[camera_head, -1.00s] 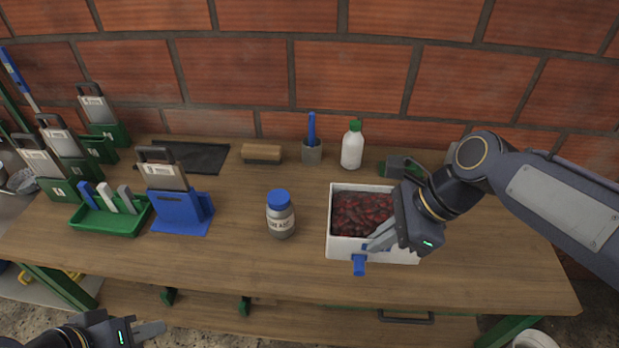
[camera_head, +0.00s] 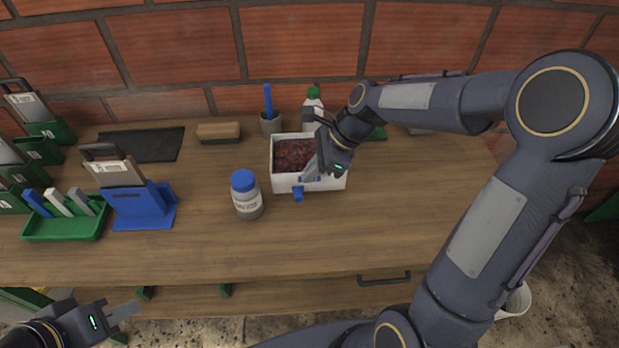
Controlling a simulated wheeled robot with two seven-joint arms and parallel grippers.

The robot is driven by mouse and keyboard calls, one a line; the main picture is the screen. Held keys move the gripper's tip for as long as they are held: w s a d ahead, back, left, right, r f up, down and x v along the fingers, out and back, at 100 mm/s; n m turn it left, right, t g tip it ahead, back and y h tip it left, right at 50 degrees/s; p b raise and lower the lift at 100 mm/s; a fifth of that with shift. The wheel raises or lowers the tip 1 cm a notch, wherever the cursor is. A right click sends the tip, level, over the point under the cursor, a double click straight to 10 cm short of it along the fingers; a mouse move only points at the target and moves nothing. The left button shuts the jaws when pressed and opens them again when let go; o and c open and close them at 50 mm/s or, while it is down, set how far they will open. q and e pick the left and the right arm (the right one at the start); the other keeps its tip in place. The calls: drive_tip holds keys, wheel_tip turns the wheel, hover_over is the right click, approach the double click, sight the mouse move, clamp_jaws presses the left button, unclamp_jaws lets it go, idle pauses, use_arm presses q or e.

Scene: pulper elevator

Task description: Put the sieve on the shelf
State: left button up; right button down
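I cannot pick out a thing that is clearly the sieve, nor a clear shelf. A white box (camera_head: 283,185) of dark red fruit stands at the middle right of the workbench, with blue fittings on its front. My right gripper (camera_head: 312,168) is at the box's front right, with a grey finger over the rim. It looks shut on the front wall, but the grip itself is partly hidden. My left gripper (camera_head: 125,312) is low at the left, in front of the bench and empty.
A grey jar (camera_head: 249,204) with a blue lid stands close left of the box. A blue stand (camera_head: 157,212) holds a handled plate.

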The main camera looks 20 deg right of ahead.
drive_tip(key=shift+w+f, duration=0.3)
drive_tip(key=shift+f, duration=0.1)
drive_tip(key=shift+w+f, duration=0.1)
drive_tip(key=shift+f, duration=1.5)
drive_tip(key=shift+f, duration=0.15)
drive_tip(key=c, duration=1.6)
unclamp_jaws()
drive_tip(key=shift+c, duration=0.2)
